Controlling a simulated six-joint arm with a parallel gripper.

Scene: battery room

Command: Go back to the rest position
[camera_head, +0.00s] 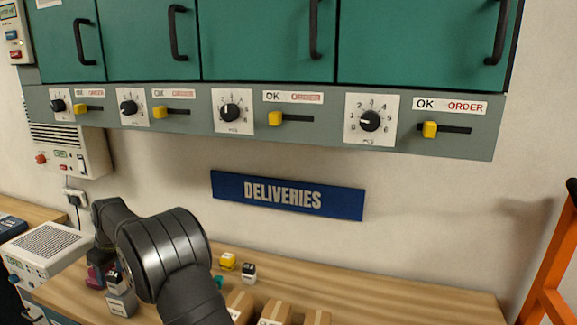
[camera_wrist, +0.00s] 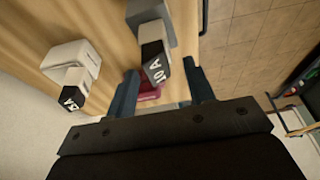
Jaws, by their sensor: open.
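My gripper (camera_wrist: 163,88) is open in the wrist view, with its two dark blue fingers spread apart. A dark-topped block labelled "10 A" (camera_wrist: 154,65) shows beyond the fingertips, and part of a magenta thing (camera_wrist: 150,94) shows between the fingers. I cannot tell how near the fingers are to either. My black arm reaches over the left part of the wooden bench (camera_head: 410,303) in the head view. It hides much of the bench there, and I cannot make out the gripper's fingers in that view.
A white block with a dark label (camera_wrist: 74,92) lies left of the fingers. Cardboard boxes (camera_head: 274,312) and a yellow block (camera_head: 228,261) stand on the bench. Green cabinets (camera_head: 265,40) with a dial panel (camera_head: 330,125) hang above. An orange frame (camera_head: 552,265) stands at right.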

